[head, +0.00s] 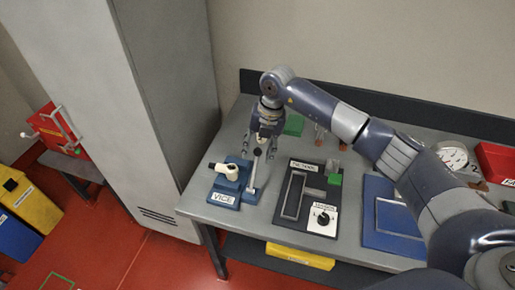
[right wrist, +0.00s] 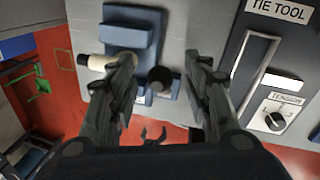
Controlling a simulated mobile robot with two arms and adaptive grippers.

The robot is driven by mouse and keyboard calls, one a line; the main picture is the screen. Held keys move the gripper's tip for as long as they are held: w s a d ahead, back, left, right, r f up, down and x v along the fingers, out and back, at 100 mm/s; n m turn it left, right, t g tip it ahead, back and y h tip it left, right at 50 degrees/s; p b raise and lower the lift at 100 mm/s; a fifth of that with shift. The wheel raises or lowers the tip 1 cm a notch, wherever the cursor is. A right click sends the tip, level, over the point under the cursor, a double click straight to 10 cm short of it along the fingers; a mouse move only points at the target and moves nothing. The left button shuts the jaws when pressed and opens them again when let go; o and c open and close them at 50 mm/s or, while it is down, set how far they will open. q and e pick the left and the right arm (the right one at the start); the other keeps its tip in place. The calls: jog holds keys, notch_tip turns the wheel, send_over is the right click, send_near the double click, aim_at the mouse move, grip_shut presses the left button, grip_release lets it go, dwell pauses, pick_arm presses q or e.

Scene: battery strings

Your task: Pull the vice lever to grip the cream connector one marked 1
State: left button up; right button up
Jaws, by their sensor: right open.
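The blue vice (head: 243,170), with a VICE label, stands at the left front of the bench. The cream connector (head: 226,170) lies in it, its end pointing left; I cannot read a 1 on it. The vice lever (head: 252,180) stands upright at the vice's right side, topped by a dark knob (head: 257,152). My right gripper (head: 260,151) points down over the lever, open. In the right wrist view the knob (right wrist: 160,79) sits between the two spread fingers, with no clear contact. The left finger partly covers the cream connector (right wrist: 95,62) there. My left gripper is out of view.
The tie tool panel (head: 316,175) with its tension dial lies right of the vice, close to my right gripper. A blue tray (head: 385,240) and a gauge (head: 452,155) are farther right. A tall grey cabinet (head: 150,110) stands close on the left.

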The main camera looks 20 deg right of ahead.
jog(key=shift+a+f, duration=0.15)
jog(key=shift+f, duration=0.55)
